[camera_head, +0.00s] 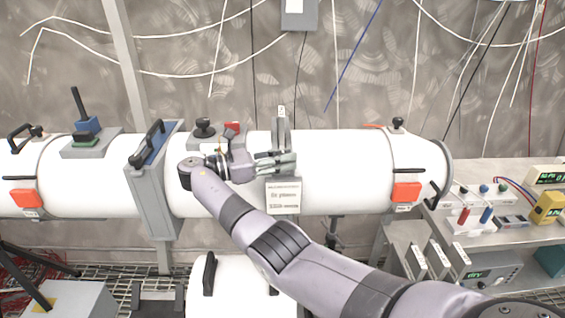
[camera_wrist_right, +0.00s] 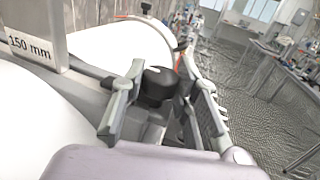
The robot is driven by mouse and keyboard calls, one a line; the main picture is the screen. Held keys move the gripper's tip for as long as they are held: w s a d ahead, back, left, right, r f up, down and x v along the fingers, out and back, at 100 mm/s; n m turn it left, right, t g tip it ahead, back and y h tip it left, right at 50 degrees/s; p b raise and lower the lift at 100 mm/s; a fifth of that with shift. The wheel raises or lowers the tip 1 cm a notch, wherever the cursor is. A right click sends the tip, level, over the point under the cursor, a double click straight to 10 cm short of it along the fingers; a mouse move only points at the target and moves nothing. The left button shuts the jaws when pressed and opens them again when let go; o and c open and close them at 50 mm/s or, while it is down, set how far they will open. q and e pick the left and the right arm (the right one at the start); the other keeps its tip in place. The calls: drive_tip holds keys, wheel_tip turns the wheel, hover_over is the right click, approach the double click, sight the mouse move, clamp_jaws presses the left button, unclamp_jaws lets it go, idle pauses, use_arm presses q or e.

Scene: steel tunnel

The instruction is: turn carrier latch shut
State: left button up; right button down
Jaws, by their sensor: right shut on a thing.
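My right gripper (camera_head: 283,162) reaches across the front of the white beam tube (camera_head: 345,172) to a grey upright bracket (camera_head: 281,135) on it. In the right wrist view, the fingers of my right gripper (camera_wrist_right: 160,82) are shut on both sides of a black knob (camera_wrist_right: 158,88), which appears to be the carrier latch. The knob sits on a grey mount. In the head view the gripper hides the knob, and I cannot tell how far the latch is turned. My left gripper is not in view.
A grey gate frame with a black handle (camera_head: 148,146) stands to the left on the tube. Orange tags (camera_head: 406,192) and black clamps lie along it. An instrument bench (camera_head: 490,230) is at the right. A white label (camera_head: 284,196) hangs below the bracket.

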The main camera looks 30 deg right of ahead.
drive_tip(key=shift+g, duration=0.3)
drive_tip(key=c, duration=1.2)
unclamp_jaws()
drive_tip(key=shift+d, duration=0.1)
drive_tip(key=shift+r, duration=0.2)
wheel_tip(320, 180, up, 10)
drive_tip(key=shift+f, duration=0.2)
